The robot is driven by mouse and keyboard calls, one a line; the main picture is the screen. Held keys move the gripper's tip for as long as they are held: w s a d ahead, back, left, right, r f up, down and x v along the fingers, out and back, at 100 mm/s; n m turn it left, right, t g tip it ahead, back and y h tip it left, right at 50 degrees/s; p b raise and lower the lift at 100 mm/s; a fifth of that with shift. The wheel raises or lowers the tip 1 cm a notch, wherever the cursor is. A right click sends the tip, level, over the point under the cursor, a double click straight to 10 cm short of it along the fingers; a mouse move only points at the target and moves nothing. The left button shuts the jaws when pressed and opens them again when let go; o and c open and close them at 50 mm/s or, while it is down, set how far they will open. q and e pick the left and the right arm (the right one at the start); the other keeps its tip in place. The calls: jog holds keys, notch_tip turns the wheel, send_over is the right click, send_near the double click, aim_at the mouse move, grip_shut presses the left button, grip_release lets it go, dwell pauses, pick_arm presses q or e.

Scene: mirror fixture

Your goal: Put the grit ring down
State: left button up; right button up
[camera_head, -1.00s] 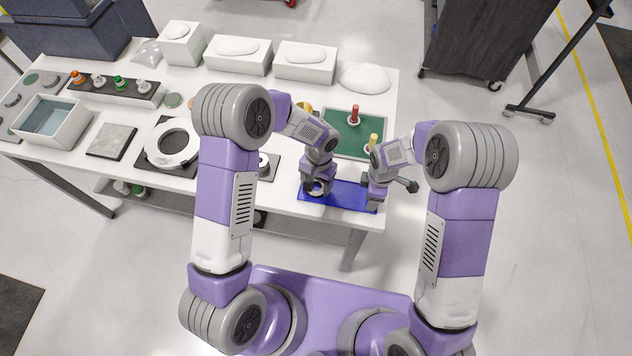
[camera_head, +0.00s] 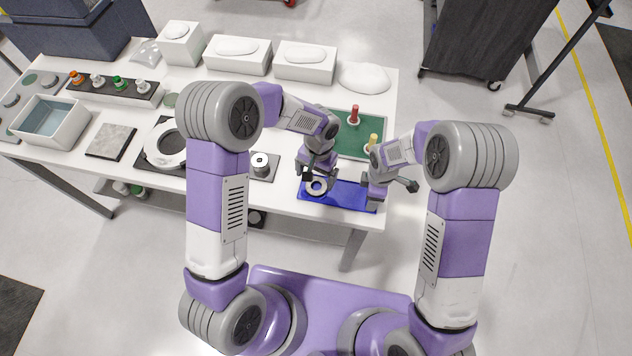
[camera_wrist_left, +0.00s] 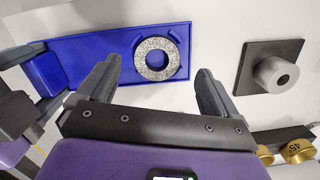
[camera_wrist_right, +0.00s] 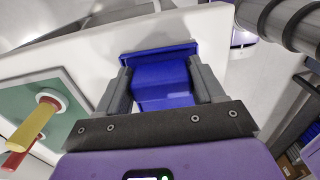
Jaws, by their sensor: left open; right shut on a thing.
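The grit ring, a speckled grey ring, lies flat in a round recess at one end of the blue tray (camera_head: 345,196). It shows in the head view (camera_head: 311,186) and the left wrist view (camera_wrist_left: 139,60). My left gripper (camera_head: 320,176) is open and empty just above the ring, its fingers apart to either side and clear of it. My right gripper (camera_head: 374,199) is at the tray's right end, shut on a raised blue block (camera_wrist_right: 165,88) of the tray. The block's far faces are hidden.
Left of the tray, a grey cylinder (camera_head: 260,162) stands on a dark plate. Behind is a green board (camera_head: 345,148) with a red peg (camera_head: 354,114) and a yellow peg (camera_head: 372,140). A large white ring (camera_head: 164,158) lies farther left. The table's front edge is close to the tray.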

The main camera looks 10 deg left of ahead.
jog(key=shift+s+f, duration=0.1)
pick_arm(q)
notch_tip(320, 180, up, 8)
jog(key=shift+w+d, duration=0.3)
jog(key=shift+w, duration=0.15)
jog(key=shift+f, duration=0.1)
pick_arm(e)
jog(key=o, duration=1.1)
jog(key=shift+o, duration=0.2)
